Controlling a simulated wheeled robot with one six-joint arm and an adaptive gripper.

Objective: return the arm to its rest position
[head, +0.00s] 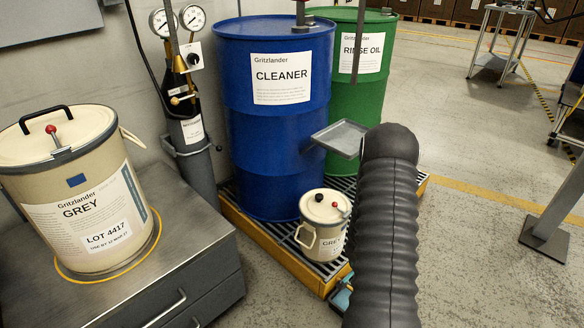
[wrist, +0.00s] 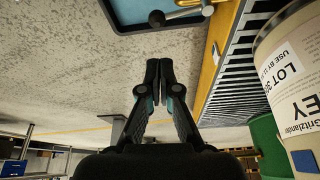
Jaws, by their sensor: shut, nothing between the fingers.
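My gripper (wrist: 159,64) shows in the wrist view with its two dark fingers together and nothing between them. It is over open floor, apart from the things around it. In the head view my dark ribbed arm stands at centre right and hides part of the floor and pallet. My gripper is not visible there.
A small GREY pot (head: 322,228) stands on the yellow spill pallet (head: 262,238) before the blue CLEANER drum (head: 270,130) and green RINSE OIL drum (head: 352,95). A blue tray (wrist: 130,12) with a metal lever (wrist: 185,14) lies near my fingertips. A large GREY drum (head: 80,190) is left.

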